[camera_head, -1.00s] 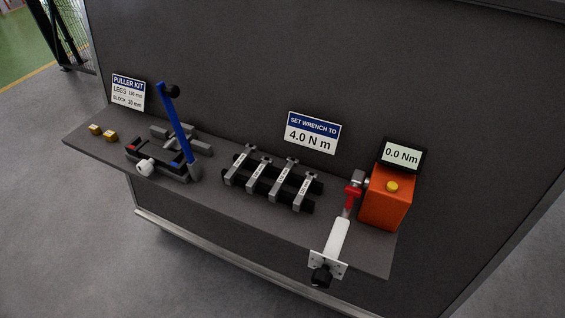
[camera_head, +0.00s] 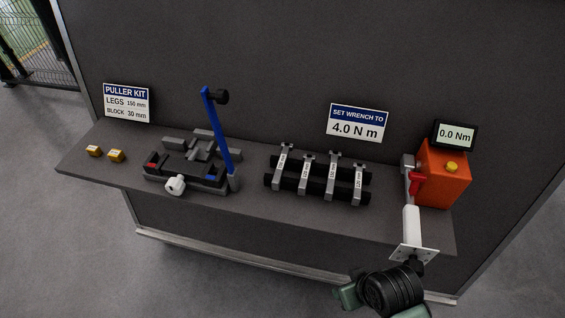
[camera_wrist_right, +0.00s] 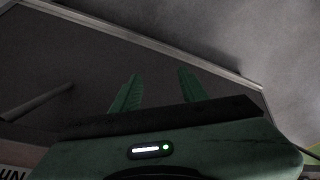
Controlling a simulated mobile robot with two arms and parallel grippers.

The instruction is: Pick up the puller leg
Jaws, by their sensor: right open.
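Several grey puller legs (camera_head: 304,176) with white labels lie side by side across a black rack (camera_head: 358,197) on the shelf in the head view. Their label text is too small to read. A puller kit sign (camera_head: 127,103) reads legs 150 mm and block 30 mm. My right arm shows at the bottom right of the head view, below the shelf edge and apart from the legs; its fingertips are not clear there. In the right wrist view my right gripper (camera_wrist_right: 155,88) is open, with two green fingers apart and nothing between them. My left gripper is not in view.
The shelf (camera_head: 300,219) also holds small yellow blocks (camera_head: 116,156), a dark fixture (camera_head: 185,183) with an upright blue bar (camera_head: 215,135), and an orange tester (camera_head: 441,180) reading 0.0 Nm. A white-handled tool (camera_head: 411,222) juts over the front edge near my right arm.

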